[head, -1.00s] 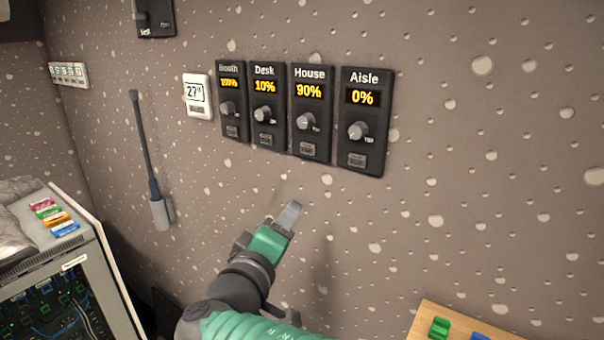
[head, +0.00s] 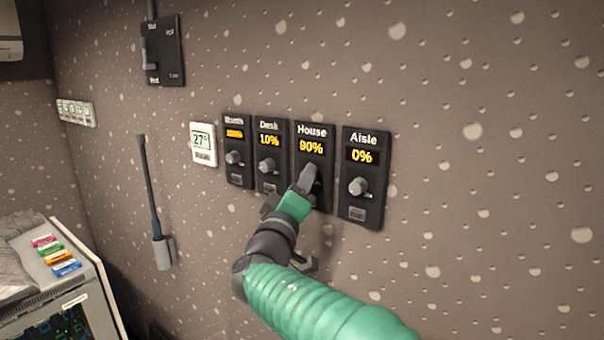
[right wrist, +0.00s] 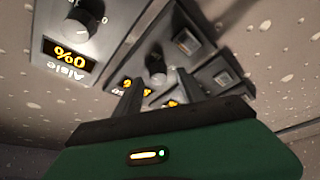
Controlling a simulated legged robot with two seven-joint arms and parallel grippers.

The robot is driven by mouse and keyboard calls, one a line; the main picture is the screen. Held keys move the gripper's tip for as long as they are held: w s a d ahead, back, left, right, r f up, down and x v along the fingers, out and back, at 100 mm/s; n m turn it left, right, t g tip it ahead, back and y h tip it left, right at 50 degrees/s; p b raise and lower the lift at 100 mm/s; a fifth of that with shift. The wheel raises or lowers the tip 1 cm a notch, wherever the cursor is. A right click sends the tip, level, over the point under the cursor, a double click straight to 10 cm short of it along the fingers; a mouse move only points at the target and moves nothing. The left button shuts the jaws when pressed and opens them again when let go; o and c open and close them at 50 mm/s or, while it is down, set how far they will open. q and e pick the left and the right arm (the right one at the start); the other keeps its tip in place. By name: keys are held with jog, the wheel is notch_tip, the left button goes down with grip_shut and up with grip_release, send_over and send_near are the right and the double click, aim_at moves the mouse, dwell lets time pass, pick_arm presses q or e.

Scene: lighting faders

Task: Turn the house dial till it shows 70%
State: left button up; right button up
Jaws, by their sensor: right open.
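The House panel (head: 318,131) is black with an amber display reading 90%. In the head view its dial is hidden behind my right gripper (head: 308,180), which covers the panel's lower part. My right gripper (right wrist: 160,90) is open, with one finger on each side of the knob in that view. I cannot tell whether the fingers touch it. The panel's display is partly hidden behind a finger there. My left gripper is not in view.
The Aisle panel (head: 367,205) at 0% is close on the right. The Desk panel (head: 270,153) at 10% and the Booth panel (head: 237,146) are close on the left. A white thermostat (head: 203,145) is further left. The wall right of Aisle is bare.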

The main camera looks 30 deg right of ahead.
jog(key=shift+w+d, duration=0.25)
jog(key=shift+d, duration=0.3)
jog(key=shift+s+d, duration=0.1)
jog(key=c, duration=0.5)
grip_shut()
jog(key=shift+n, duration=0.4)
jog(key=shift+w+a+r+n+g+y+p, duration=0.15)
jog(key=shift+n+g+y+p, duration=0.75)
jog(key=shift+n+p, duration=2.4)
jog(key=shift+a+r+n+g+y+p, duration=0.1)
jog(key=shift+n+g+y+p, duration=0.25)
jog(key=shift+n+g+p, duration=2)
jog(key=shift+w+a+r+n+g+y+p, duration=0.15)
jog(key=shift+n+y+p, duration=0.5)
jog(key=shift+n+p, duration=3.65)
